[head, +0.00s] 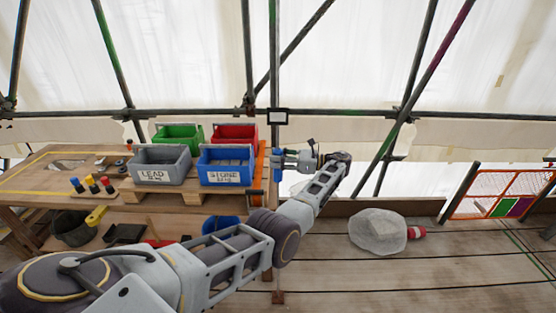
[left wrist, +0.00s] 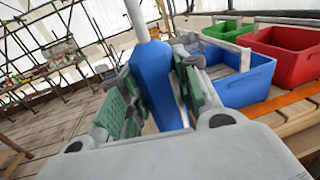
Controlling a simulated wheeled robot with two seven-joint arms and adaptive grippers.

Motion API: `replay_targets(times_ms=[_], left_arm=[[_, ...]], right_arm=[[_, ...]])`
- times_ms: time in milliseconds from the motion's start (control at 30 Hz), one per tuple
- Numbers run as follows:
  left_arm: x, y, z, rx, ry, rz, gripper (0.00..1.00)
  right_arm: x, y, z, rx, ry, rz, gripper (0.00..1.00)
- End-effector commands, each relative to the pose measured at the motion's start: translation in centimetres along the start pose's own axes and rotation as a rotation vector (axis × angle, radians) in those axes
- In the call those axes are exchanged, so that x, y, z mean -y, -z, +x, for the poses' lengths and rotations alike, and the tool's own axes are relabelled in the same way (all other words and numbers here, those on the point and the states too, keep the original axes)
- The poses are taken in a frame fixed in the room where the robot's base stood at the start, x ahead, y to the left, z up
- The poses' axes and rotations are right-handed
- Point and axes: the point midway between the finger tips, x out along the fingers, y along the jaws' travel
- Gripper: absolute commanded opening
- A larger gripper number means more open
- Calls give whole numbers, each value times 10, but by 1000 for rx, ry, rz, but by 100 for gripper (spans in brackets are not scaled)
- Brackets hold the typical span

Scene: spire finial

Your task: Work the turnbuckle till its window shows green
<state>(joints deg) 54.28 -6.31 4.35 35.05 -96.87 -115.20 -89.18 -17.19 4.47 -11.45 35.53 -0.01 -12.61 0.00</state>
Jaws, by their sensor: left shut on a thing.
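In the left wrist view a blue tapered sleeve (left wrist: 155,80), which looks like the turnbuckle body, stands on a pale rod (left wrist: 137,20). My left gripper (left wrist: 160,88) is shut on it, with green-padded fingers on both sides. In the head view my left gripper (head: 283,160) is at the upright pole (head: 274,60), at the right end of the bench. The sleeve is mostly hidden there by the fingers. I see no indicator window or green mark on it. A small white panel with a dark frame (head: 278,116) sits on the pole above. My right gripper is out of view.
Left of the gripper are the grey LEAD crate (head: 162,178), a blue STONE crate (head: 240,178), a green crate (head: 168,134) and a red crate (head: 222,131). A wrapped grey bundle (head: 378,232) lies on the planks. The floor at right is mostly clear.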

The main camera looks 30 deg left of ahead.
Motion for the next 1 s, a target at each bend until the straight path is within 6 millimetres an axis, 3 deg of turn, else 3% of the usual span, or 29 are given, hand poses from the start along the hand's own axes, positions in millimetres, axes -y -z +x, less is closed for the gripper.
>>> replay_targets(times_ms=[233, 267, 433, 1000], left_arm=[[0, -1, 0, 0, 0, -2, 8], [0, -1, 0, 0, 0, -2, 33], [0, -1, 0, 0, 0, -1, 54], [0, -7, 0, 0, 0, 0, 54]], right_arm=[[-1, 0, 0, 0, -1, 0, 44], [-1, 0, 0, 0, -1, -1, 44], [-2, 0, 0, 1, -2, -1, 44], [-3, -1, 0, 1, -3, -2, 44]])
